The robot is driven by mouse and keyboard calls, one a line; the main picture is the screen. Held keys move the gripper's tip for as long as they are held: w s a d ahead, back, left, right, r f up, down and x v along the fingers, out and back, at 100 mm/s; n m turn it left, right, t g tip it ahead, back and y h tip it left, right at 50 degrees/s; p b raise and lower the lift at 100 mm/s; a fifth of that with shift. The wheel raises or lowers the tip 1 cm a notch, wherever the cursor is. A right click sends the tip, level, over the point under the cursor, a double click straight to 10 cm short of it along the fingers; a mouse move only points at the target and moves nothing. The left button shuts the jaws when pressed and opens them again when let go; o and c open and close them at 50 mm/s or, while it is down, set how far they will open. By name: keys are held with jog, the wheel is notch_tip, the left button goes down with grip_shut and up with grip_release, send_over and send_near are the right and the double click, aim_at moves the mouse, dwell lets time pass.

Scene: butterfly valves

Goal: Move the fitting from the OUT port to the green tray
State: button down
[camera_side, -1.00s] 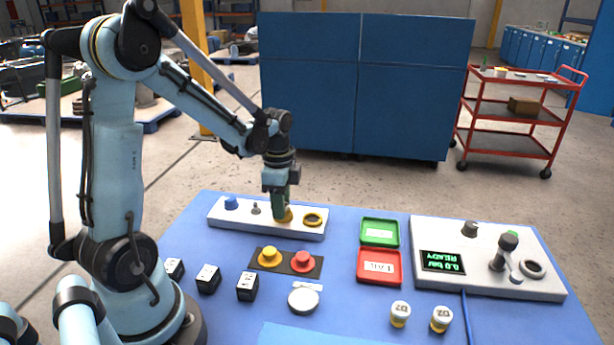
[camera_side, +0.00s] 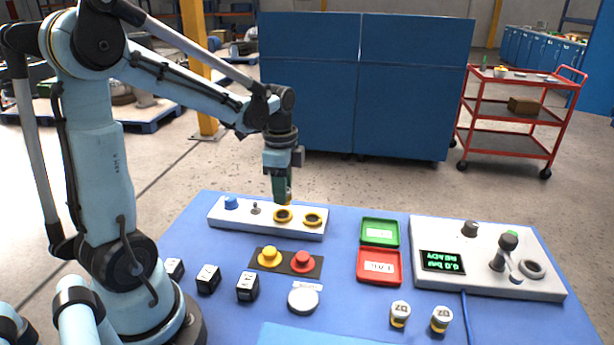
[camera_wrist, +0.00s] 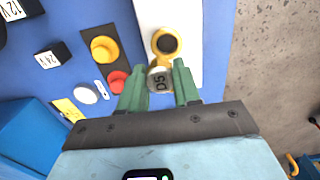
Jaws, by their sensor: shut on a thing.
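My gripper (camera_side: 281,190) is shut on a fitting (camera_side: 288,198) and holds it above the back white panel (camera_side: 236,222). In the wrist view the fitting (camera_wrist: 160,79) shows a pale round top marked D5, between the green fingers of my gripper (camera_wrist: 158,76). Two yellow-ringed ports, one left (camera_side: 283,216) and one right (camera_side: 313,220), sit on the panel with dark open centres. Their port labels cannot be read. The green tray (camera_side: 363,233) is to the right of the panel, with a white label or card in it and no fitting.
A red tray (camera_side: 360,268) sits in front of the green one. Yellow (camera_side: 269,258) and red (camera_side: 303,263) buttons stand in front of the panel. A test station (camera_side: 480,283) with a lever is at right; two labelled jars (camera_side: 400,314) (camera_side: 440,319) stand front right.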

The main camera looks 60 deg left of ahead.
jog(key=d+r, duration=0.6)
jog(key=d, duration=0.3)
jog(key=w+d+f, duration=0.2)
jog(key=w+d, duration=0.9)
jog(key=d, duration=0.3)
jog(key=w+a+f, duration=0.2)
jog(key=a, duration=0.1)
jog(key=w+a+f, duration=0.2)
jog(key=a, duration=0.1)
jog(key=w+a+f, duration=0.2)
jog(key=a+f, duration=0.1)
jog(key=shift+a, duration=0.3)
jog(key=shift+f, duration=2.05)
jog(key=shift+f, duration=0.1)
jog(key=c, duration=0.8)
grip_release()
